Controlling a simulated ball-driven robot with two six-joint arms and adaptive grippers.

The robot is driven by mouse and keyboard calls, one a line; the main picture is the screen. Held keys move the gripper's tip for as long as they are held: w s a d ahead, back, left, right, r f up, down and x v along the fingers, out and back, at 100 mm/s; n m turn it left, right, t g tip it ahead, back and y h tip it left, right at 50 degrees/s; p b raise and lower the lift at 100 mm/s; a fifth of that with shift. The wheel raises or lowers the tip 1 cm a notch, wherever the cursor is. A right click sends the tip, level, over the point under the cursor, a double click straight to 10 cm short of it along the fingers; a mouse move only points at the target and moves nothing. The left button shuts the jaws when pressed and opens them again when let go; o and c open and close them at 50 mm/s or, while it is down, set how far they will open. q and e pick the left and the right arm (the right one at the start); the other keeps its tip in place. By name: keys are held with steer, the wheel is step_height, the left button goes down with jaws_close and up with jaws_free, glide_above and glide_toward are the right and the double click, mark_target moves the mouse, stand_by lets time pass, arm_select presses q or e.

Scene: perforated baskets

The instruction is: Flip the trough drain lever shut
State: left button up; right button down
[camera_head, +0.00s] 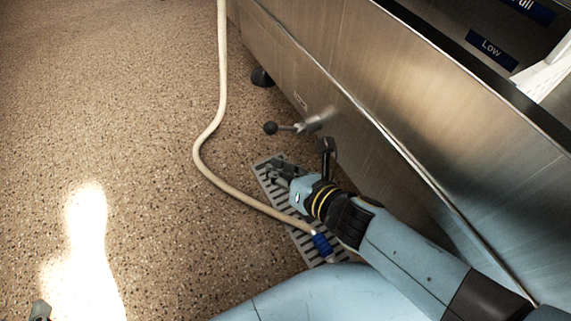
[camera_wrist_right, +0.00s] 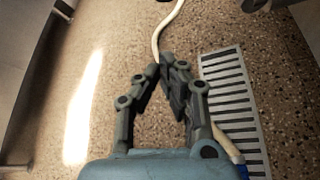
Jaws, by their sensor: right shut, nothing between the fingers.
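The drain lever (camera_head: 284,128) is a thin metal rod with a black ball knob (camera_head: 270,128). It sticks out leftward from a metal fitting (camera_head: 313,124) low on the steel trough's side (camera_head: 300,75). My right gripper (camera_head: 272,170) is in front of and below the lever, apart from it, above the floor grate. In the right wrist view its fingers (camera_wrist_right: 166,72) are shut with nothing between them. I cannot clearly make out the lever in that view. A small grey-green tip at the bottom left of the head view looks like my left gripper (camera_head: 40,311); its jaws cannot be judged.
A slotted drain grate (camera_head: 264,180) lies in the floor under my right gripper. A beige hose (camera_head: 221,90) runs across the floor to a blue end fitting (camera_head: 322,245) by the grate. A black trough foot (camera_head: 262,77) stands behind. The speckled floor (camera_head: 120,130) at left is clear.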

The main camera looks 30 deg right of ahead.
mark_target(286, 129)
arm_select(q)
steer(key=w+r+t+b, duration=0.1)
steer(key=w+r+t, duration=0.3)
steer(key=w+r, duration=0.3)
steer(key=s+f+g+p, duration=0.2)
steer(key=s+f+g, duration=0.5)
steer(key=s+f, duration=0.2)
steer(key=shift+s+a+f+p, duration=0.25)
steer(key=shift+a+f+p, duration=0.05)
steer(key=shift+f+p, duration=0.1)
arm_select(e)
steer(key=shift+w+d+r, duration=0.1)
steer(key=shift+w+r, duration=0.15)
steer(key=shift+w, duration=0.5)
steer(key=shift+w+d+r, duration=0.1)
steer(key=shift+w+r, duration=0.2)
steer(key=shift+w, duration=0.5)
steer(key=shift+w+d+r, duration=0.1)
steer(key=shift+w+r, duration=0.15)
steer(key=shift+w, duration=0.5)
arm_select(q)
steer(key=shift+a, duration=0.1)
